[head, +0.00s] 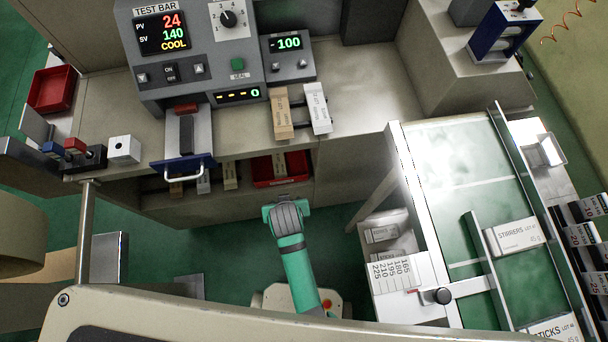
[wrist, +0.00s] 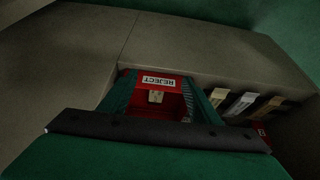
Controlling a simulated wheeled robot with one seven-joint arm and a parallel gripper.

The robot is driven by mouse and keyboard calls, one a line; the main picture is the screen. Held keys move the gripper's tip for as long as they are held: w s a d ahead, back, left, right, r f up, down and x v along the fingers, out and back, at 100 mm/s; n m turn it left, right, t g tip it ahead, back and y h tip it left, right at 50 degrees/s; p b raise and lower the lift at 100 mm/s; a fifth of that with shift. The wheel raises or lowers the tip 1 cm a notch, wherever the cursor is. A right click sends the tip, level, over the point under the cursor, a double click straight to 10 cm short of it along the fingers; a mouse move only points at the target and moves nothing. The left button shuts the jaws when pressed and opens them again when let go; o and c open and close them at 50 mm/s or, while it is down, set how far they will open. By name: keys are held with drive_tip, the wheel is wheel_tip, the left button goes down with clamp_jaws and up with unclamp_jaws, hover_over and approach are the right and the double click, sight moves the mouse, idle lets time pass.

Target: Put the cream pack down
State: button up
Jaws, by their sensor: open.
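A cream-coloured pack (head: 279,162) is at the red bin under the bench. In the wrist view a small cream piece (wrist: 156,97) shows inside the red bin marked REJECT (wrist: 157,82), between my fingers; most of it is hidden. My gripper (wrist: 160,78) is open, its two green fingers apart on either side of the bin's opening as seen from the wrist. In the head view my gripper (head: 285,208) is just in front of the red bin (head: 265,178), its fingertips hidden. I cannot tell whether the fingers touch the pack or the bin.
Several other packs (head: 203,183) are in the low space left of the bin. A tan pack (head: 282,113) and a white pack (head: 318,107) lie on the bench above. A sealing machine (head: 190,50) stands behind, and a green conveyor (head: 460,165) is at right.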

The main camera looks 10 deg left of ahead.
drive_tip(key=s+d+r+m+t, duration=0.1)
drive_tip(key=s+d+r+t, duration=0.2)
drive_tip(key=s+r, duration=0.2)
drive_tip(key=s+d+r+m+t+h, duration=0.1)
drive_tip(key=s+d+r+t, duration=0.2)
drive_tip(key=r, duration=0.6)
drive_tip(key=s+d+r+m+t, duration=0.1)
drive_tip(key=s+d+r+t, duration=0.2)
drive_tip(key=s+r, duration=0.4)
drive_tip(key=shift+t, duration=0.9)
